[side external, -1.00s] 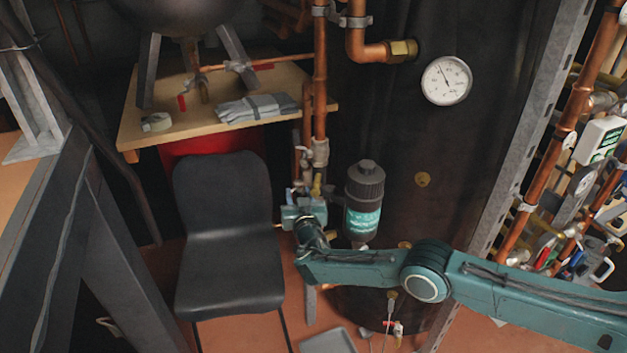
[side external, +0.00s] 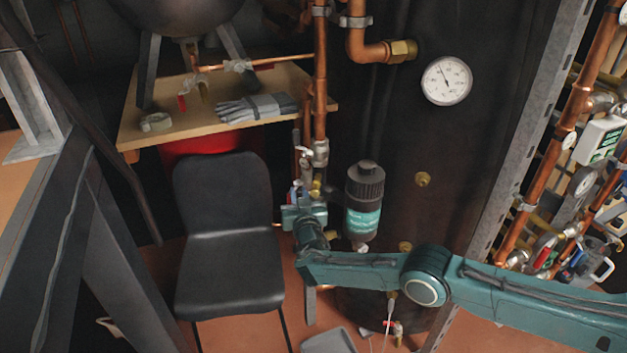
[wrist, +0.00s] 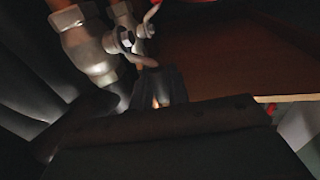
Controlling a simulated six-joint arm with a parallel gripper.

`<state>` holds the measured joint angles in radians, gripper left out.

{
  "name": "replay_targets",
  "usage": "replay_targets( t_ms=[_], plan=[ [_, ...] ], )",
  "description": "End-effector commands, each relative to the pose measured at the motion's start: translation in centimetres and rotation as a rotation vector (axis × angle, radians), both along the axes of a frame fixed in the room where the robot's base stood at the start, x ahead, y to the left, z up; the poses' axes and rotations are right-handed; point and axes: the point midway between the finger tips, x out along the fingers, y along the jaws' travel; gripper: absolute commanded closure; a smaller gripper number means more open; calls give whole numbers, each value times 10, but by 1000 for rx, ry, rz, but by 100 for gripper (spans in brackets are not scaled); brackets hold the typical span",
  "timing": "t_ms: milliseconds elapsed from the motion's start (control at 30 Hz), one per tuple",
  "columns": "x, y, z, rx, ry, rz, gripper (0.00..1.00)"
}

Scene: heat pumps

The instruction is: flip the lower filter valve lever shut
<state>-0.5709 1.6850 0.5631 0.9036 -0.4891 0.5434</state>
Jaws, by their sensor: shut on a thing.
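The filter (side external: 364,205), a dark-capped canister with a teal label, hangs beside the copper pipe in the side view. My gripper (side external: 306,192) is just left of it, at the pipe's lower fittings. In the wrist view my gripper (wrist: 158,88) is shut, with its dark fingertips at the end of a grey metal lever (wrist: 146,62) on a valve (wrist: 118,40). I take this for the lower filter valve lever; most of its handle is hidden between the fingers. Another lever (side external: 304,152) shows higher on the pipe, below a grey pipe union.
A black chair (side external: 225,235) stands left of my gripper. A wooden shelf (side external: 150,128) with gloves (side external: 258,107) is behind it. A dark tank (side external: 450,200) with a dial gauge (side external: 446,81) stands to the right. A copper pipe (side external: 320,80) runs down above my gripper.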

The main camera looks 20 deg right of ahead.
Motion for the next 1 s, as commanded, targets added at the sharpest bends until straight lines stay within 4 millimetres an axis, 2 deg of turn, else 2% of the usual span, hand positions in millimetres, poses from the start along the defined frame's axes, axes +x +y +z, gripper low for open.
replay_targets(
  t_ms=[300, 667, 700, 800, 1000],
  plan=[
    [-5, 0, -1, 1, -97, 3, 100],
    [-6, 0, -1, 0, -109, 0, 100],
    [-6, 0, -1, 0, -109, 0, 79],
    [-6, 0, -1, 0, -109, 0, 63],
    [-6, 0, -1, 0, -108, 0, 63]
  ],
)
